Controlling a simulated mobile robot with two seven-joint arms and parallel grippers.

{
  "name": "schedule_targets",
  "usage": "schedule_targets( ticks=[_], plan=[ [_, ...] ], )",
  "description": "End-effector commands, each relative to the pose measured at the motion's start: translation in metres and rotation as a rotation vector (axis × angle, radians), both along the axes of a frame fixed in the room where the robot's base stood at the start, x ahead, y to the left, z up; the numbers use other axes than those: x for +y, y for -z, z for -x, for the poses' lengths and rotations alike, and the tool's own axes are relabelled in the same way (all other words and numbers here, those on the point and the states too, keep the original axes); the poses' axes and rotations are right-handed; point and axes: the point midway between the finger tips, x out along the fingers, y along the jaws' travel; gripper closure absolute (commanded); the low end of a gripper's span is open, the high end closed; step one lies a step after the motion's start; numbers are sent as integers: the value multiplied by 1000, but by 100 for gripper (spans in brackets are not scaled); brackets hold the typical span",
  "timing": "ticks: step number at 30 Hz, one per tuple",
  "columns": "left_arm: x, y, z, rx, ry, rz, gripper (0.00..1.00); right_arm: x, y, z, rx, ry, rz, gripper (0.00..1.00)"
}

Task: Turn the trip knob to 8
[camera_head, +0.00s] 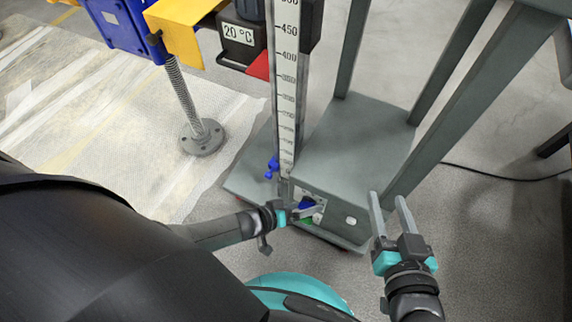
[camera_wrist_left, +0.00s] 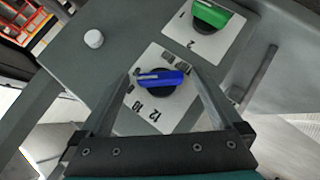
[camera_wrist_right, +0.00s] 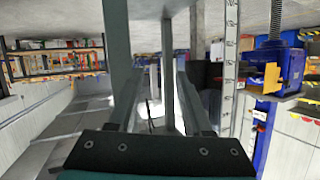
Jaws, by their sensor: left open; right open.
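In the head view, the blue knob (camera_head: 306,203) and green knob (camera_head: 306,221) are at the base's front, partly hidden. My left gripper (camera_head: 308,212) is open, its fingers on either side of the blue knob with gaps visible. My right gripper (camera_head: 388,198) is open and empty, right of the panel.
A white button (camera_head: 350,220) is on the same panel. The grey stand (camera_head: 350,140) has upright legs near my right gripper. A tall ruler scale (camera_head: 284,90) and a blue valve handle (camera_head: 272,167) stand behind my left gripper.

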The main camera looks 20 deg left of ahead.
Motion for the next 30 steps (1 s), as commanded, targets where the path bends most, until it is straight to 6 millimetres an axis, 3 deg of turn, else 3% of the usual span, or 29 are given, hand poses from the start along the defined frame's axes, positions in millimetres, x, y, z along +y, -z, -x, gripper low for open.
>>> schedule_targets(
  ticks=[10, 30],
  plan=[
    [5, -6, 7, 1, 1, 0, 0, -8, 3, 0, 84, 3, 51, 50],
    [23, -27, 33, 0, -1, -1, 0, -57, 11, 23, 456, 46, 244, 50]
  ],
)
